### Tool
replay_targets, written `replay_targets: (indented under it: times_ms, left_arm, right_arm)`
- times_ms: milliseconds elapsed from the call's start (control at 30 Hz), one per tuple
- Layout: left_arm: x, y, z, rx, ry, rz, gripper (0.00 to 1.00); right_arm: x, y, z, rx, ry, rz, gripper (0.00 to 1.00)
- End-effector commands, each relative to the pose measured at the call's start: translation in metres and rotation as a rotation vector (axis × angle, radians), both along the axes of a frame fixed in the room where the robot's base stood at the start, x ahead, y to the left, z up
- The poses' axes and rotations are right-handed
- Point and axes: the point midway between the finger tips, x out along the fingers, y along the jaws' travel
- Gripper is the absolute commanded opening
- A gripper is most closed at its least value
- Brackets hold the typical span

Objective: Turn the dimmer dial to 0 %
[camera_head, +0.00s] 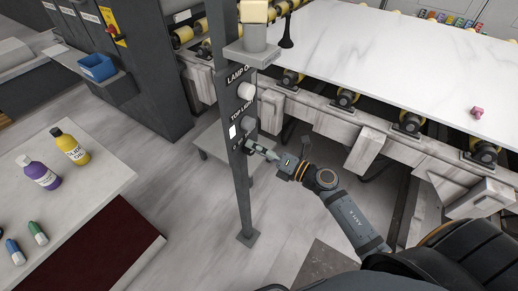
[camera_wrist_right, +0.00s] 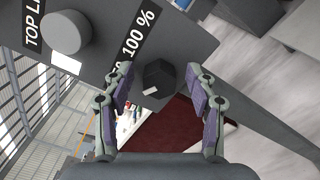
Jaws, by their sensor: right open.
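The dark dimmer dial (camera_wrist_right: 158,78) sits on the grey post's panel, by a black label reading "100 %" (camera_wrist_right: 138,34). It shows between the fingers of my right gripper (camera_wrist_right: 160,92) in the right wrist view. The fingers are open, one on either side of the dial, with gaps showing. In the head view my right gripper (camera_head: 257,150) is at the post (camera_head: 241,185), below the "TOP LIGHT" label; the dial cannot be made out clearly there. My left gripper is not in view.
A round grey knob (camera_wrist_right: 66,32) is close by on the same panel, and a pale knob (camera_head: 246,90) is higher on the post. A roller conveyor with a white slab (camera_head: 400,50) stands right. A table with bottles (camera_head: 72,148) stands left.

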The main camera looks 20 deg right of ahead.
Motion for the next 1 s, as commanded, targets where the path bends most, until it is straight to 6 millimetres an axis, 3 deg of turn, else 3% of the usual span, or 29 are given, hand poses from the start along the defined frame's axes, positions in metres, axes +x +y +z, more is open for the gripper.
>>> replay_targets:
  times_ms: [167, 500, 1000]
  left_arm:
    - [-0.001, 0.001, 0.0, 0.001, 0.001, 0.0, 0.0]
    - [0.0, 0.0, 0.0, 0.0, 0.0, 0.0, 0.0]
    - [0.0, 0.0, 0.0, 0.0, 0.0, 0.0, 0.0]
  right_arm:
    - [-0.011, -0.009, -0.001, -0.005, 0.002, 0.002, 0.57]
    - [-0.052, -0.04, -0.001, -0.005, 0.002, 0.004, 0.57]
    - [-0.089, -0.067, -0.001, -0.003, 0.002, 0.01, 0.57]
